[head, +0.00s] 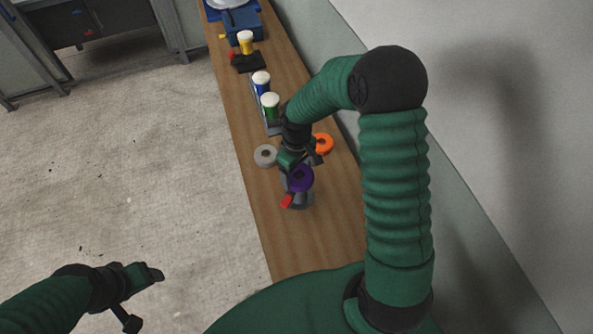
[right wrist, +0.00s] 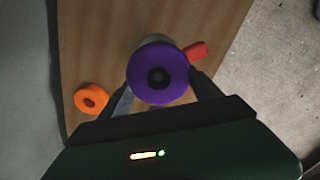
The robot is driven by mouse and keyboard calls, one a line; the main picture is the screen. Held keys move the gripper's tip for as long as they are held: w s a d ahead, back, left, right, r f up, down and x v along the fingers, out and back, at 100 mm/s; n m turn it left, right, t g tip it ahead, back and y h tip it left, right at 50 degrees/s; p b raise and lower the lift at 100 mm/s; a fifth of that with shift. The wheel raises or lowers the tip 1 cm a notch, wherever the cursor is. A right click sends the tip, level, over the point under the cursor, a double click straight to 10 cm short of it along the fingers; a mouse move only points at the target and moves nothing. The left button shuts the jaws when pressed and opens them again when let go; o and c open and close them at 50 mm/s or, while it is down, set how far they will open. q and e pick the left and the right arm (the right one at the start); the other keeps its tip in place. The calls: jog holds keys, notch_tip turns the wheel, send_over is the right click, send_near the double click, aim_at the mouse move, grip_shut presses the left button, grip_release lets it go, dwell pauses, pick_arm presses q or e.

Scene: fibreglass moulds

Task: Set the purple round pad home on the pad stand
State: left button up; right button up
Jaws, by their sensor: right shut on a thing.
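The purple round pad (head: 301,178) is a thick disc with a dark centre hole. My right gripper (head: 293,172) is shut on it and holds it over the pad stand (head: 303,201). In the right wrist view the purple pad (right wrist: 157,76) sits between the two fingers of my right gripper (right wrist: 160,88). It covers most of the grey stand (right wrist: 153,40) there, and I cannot tell whether pad and stand touch. A red piece (head: 287,201) sticks out at the stand's side. My left gripper (head: 143,290) hangs over the floor at lower left, with its fingers apart and nothing between them.
A grey ring pad (head: 265,156) lies left of my right gripper and an orange ring pad (head: 324,142) right of it, on the wooden bench (head: 316,248). Green (head: 270,104) and blue (head: 262,84) white-topped rollers stand farther along. A wall runs along the bench's right side.

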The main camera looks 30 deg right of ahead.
jog(key=shift+s+f, duration=0.15)
jog(key=shift+f, duration=0.05)
jog(key=shift+a, duration=0.15)
